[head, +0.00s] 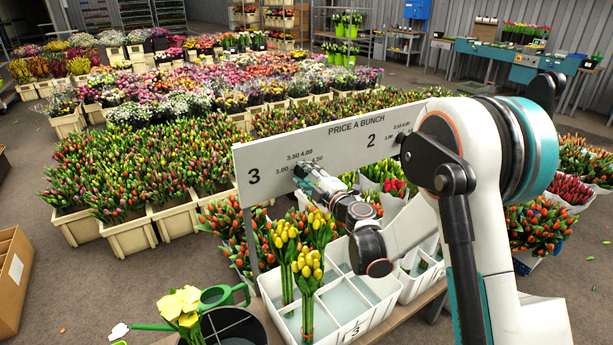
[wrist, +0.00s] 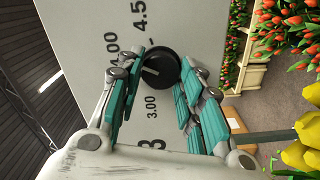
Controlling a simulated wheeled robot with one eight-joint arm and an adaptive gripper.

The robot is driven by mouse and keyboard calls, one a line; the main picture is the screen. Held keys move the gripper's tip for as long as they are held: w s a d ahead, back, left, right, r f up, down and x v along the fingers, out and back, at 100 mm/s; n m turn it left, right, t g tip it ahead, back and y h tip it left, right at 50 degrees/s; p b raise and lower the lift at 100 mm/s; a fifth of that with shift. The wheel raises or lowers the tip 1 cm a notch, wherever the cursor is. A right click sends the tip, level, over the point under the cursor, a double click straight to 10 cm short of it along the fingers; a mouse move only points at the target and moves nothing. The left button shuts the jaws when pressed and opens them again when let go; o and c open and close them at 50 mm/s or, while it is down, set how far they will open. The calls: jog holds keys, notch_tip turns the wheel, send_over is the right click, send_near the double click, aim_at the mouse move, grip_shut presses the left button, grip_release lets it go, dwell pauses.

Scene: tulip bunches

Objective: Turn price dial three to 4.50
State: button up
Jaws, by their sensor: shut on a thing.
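The price board (head: 330,135) reads "PRICE A BUNCH". Dial three (wrist: 160,66) is a round black knob with a pale pointer mark, beside the big 3 on the board. My gripper (wrist: 164,80) is shut on dial three, with a teal-padded finger on each side of it. In the head view my gripper (head: 302,176) covers the dial. In the sideways wrist view, 3.00 is below the knob, 4.00 is at upper left and a partly cut 4.5 is above. The pointer mark points roughly left, towards the side of the middle prices; its exact setting is unclear.
Dial two (head: 401,138) is farther right on the board, close to my arm. A white divided crate (head: 345,325) with yellow tulip bunches (head: 308,265) stands below the board. A green watering can (head: 224,295) and a dark bucket (head: 238,325) are at front left.

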jog(key=m, duration=0.4)
jog(key=shift+m, duration=2.6)
jog(key=o, duration=1.1)
jog(key=shift+c, duration=0.2)
jog(key=shift+d, duration=0.1)
jog(key=v, duration=1.2)
